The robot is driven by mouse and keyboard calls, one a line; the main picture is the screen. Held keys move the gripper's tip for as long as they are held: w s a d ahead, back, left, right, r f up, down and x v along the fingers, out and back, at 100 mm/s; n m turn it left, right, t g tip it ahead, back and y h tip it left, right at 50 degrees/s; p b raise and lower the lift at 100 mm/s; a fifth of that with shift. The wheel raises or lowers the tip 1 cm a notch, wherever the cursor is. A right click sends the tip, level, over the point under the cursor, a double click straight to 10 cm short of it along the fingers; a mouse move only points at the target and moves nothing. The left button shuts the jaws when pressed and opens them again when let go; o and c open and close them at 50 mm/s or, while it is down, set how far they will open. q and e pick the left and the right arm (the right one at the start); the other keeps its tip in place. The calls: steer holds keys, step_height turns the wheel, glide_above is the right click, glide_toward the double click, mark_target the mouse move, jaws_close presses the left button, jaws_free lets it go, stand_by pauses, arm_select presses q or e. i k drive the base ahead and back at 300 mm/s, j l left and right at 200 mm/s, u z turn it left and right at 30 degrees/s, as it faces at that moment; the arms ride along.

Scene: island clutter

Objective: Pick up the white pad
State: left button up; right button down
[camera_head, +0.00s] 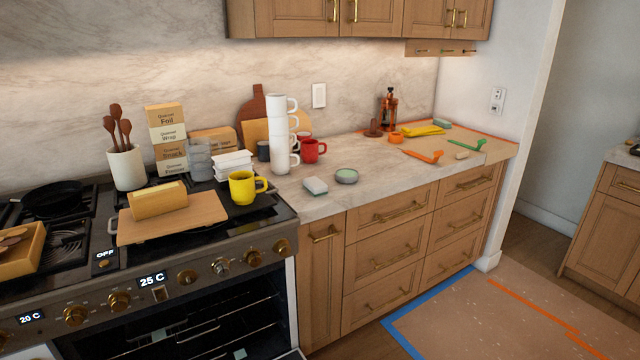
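A small whitish pad with a pale grey-blue side (315,186) lies flat on the marble counter, near its front edge and just right of the stove. A round green-topped tin (346,176) stands close to its right, apart from it. Nothing covers the pad. Neither of my grippers shows in the head view.
A tall stack of white mugs (279,135), a red mug (312,151) and a yellow mug (243,188) stand behind and left of the pad. A cutting board (190,214) lies on the stove (205,262). Orange and green tools (425,156) lie at the right.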

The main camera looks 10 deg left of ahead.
mark_target(315, 186)
steer(key=i+l+u, duration=0.1)
steer(key=l, duration=0.25)
steer(key=i+l, duration=0.2)
steer(key=i+l+u, duration=0.15)
steer(key=l, duration=0.3)
steer(key=i+l, duration=0.15)
steer(key=l, duration=0.2)
steer(key=i+l+u, duration=0.15)
steer(key=l, duration=0.2)
steer(key=i+l, duration=0.2)
steer(key=i+l+u, duration=0.15)
steer(key=l, duration=0.2)
steer(key=i+l, duration=0.2)
steer(key=l+u, duration=0.05)
steer(key=l, duration=0.05)
